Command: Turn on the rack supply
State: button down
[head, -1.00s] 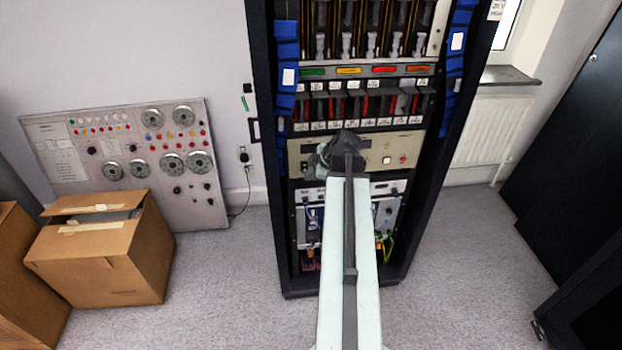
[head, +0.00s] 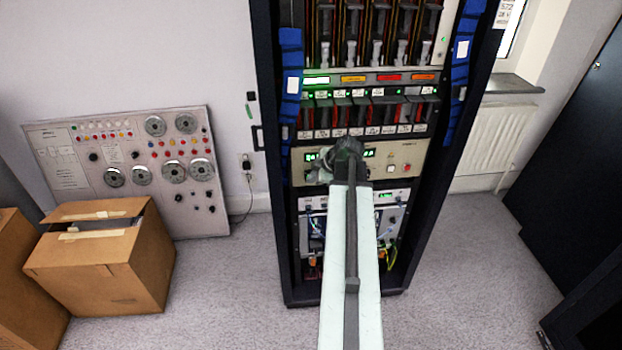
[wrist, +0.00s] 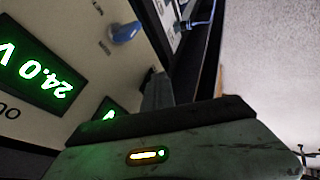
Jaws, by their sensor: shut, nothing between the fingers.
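The rack supply (head: 420,150) is a beige panel across the middle of the tall dark rack. Its green displays are lit either side of my gripper (head: 347,148). In the wrist view one display (wrist: 42,75) reads 24.0 V, and a second lit display is partly hidden. A pale button (head: 390,168) and a red button (head: 406,168) are on the panel's right half. My gripper is shut and empty in front of the panel's left-middle part and hides some of it. In the wrist view my gripper (wrist: 158,88) is close to the panel; I cannot tell whether it touches.
Above the supply are rows of modules with a lit green label (head: 316,80) and small green lights. A lower unit (head: 390,197) with wiring also shows a green display. A cardboard box (head: 110,260) and a control panel (head: 130,172) stand at left.

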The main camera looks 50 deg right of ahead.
jog(key=shift+w+a+r+p, duration=0.1)
jog(key=shift+r+p, duration=0.6)
jog(key=shift+r, duration=0.1)
